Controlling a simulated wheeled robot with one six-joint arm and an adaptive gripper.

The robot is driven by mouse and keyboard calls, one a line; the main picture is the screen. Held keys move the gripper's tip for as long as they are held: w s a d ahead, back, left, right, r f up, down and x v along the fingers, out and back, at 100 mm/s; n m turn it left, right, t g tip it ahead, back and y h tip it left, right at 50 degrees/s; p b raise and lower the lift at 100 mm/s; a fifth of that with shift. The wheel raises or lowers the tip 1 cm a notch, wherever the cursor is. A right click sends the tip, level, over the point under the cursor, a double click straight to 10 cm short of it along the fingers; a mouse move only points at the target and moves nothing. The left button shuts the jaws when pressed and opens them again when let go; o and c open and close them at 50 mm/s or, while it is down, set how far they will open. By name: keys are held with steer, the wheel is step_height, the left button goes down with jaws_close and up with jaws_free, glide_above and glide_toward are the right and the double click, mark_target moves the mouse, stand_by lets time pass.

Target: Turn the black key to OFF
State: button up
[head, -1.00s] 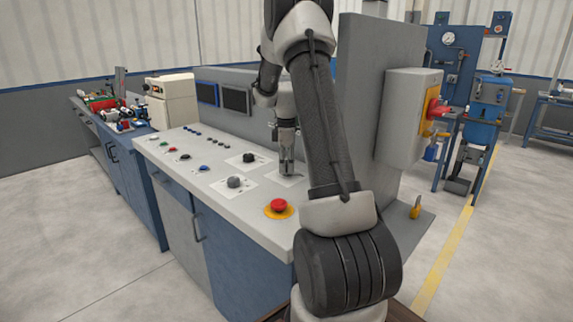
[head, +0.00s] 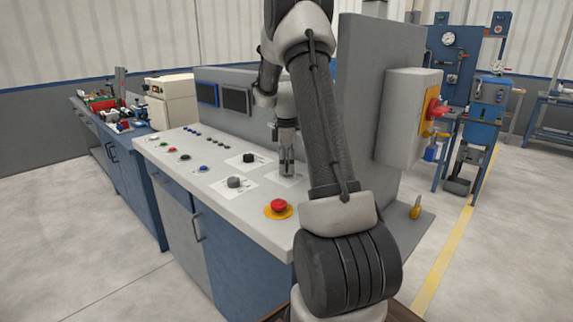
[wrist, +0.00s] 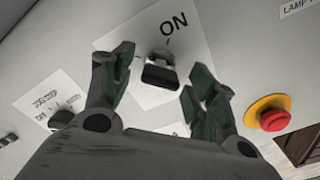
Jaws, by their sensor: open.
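The black key (wrist: 160,72) stands on a white plate (wrist: 143,32) in the wrist view. The word ON is printed on the plate beside the key. My gripper (wrist: 158,76) is open, with one dark green fingertip on each side of the key and gaps between fingers and key. It is not clear how far the fingertips are above the plate. In the head view my gripper (head: 287,170) is over the rightmost white plate on the sloped console, and the key cannot be made out there.
A red emergency button on a yellow base (head: 278,208) sits near the console's front right. Grey (head: 235,182) and black (head: 249,158) knobs on white plates lie left of my gripper. A tall grey panel (head: 370,90) stands close on the right.

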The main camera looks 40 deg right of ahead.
mark_target(287, 162)
step_height(287, 162, up, 12)
stand_by(0.4)
stand_by(0.4)
steer(key=f+m, duration=0.1)
steer(key=s+m, duration=0.1)
steer(key=m, duration=0.1)
steer(key=f+m, duration=0.1)
steer(key=shift+s+a+f+m, duration=0.3)
steer(key=shift+s+a, duration=0.05)
steer(key=s+a+r+m+t, duration=0.2)
steer(key=s+a+r+m, duration=0.1)
steer(key=s+a, duration=0.7)
steer(key=s+a+r+m+t, duration=0.2)
steer(key=s+a, duration=0.8)
steer(key=s, duration=0.7)
step_height(287, 162, up, 3)
steer(key=shift+a+f+m, duration=0.2)
steer(key=shift+m, duration=0.4)
